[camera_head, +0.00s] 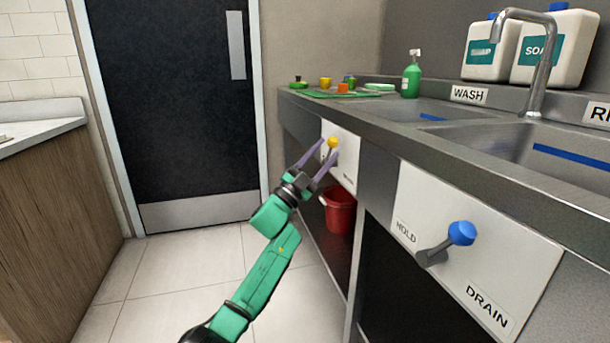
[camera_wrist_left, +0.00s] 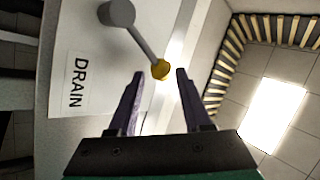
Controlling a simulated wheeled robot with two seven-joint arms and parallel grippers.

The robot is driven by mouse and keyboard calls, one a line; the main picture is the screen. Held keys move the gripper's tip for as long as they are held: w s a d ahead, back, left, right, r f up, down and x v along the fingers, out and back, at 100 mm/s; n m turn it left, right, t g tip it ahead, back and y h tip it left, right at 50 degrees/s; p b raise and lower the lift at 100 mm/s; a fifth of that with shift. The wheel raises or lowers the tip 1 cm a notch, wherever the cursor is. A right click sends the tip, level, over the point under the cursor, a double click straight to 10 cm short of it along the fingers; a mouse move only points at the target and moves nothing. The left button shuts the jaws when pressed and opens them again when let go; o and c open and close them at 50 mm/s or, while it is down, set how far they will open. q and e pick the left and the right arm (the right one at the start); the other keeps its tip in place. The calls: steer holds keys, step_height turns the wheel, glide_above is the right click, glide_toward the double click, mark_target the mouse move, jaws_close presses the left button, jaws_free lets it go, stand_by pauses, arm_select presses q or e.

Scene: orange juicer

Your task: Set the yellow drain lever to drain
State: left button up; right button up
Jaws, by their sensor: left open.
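The yellow drain lever (camera_head: 332,142) is on a white panel on the front of the sink unit, at the far end. In the left wrist view its yellow knob (camera_wrist_left: 160,69) sits at the end of a grey arm, between the tips of my open fingers and apart from both. The DRAIN label (camera_wrist_left: 76,82) is on the panel to the left of the lever in that view. My left gripper (camera_head: 322,158) is open around the knob. The panel's other label is not readable in either view. My right gripper is not in view.
A blue lever (camera_head: 461,233) with HOLD and DRAIN labels is on the nearer panel. A red bucket (camera_head: 339,210) stands under the counter. A green bottle (camera_head: 411,75) and a green tray (camera_head: 345,93) stand on top. The floor left of my arm is clear.

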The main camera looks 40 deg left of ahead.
arm_select(q)
steer(key=p+v, duration=0.1)
steer(key=v, duration=1.2)
